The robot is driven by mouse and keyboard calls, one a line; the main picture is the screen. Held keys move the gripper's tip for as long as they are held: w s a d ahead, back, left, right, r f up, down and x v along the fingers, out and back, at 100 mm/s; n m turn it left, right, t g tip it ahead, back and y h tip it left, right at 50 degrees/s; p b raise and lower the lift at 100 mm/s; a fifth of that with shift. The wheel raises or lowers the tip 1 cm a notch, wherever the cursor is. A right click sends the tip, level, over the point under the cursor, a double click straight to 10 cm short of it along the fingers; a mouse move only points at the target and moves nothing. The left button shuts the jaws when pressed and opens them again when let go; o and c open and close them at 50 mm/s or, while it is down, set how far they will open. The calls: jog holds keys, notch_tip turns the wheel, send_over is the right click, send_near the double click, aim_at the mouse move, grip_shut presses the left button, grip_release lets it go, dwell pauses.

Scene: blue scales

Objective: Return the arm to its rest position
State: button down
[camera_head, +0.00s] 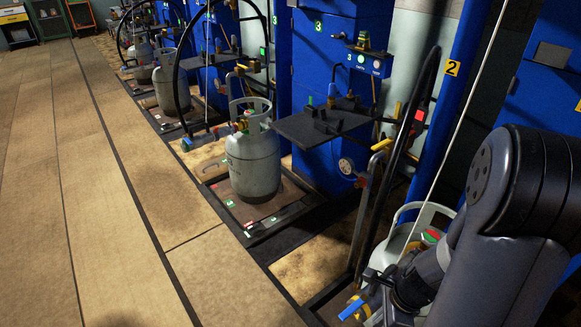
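My arm (510,220) is dark grey and fills the lower right of the head view. It reaches down and left over a pale gas cylinder (408,242) at the near scale. My gripper (388,284) is at the arm's far end, small and dark, beside the cylinder's top and close to a fitting with a blue lever (350,309). Whether it touches the fitting or is shut on it, I cannot tell. The arm hides much of the cylinder.
A grey cylinder (253,160) stands on the scale marked 3, with a black shelf (318,120) beside it. More cylinders stand on scales further back. Blue columns (340,50), a hose and a gauge (346,166) are close by. The tan floor (110,190) at left is clear.

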jog(key=shift+w+d+n, duration=0.1)
jog(key=shift+d+n, duration=0.1)
jog(key=shift+n, duration=0.2)
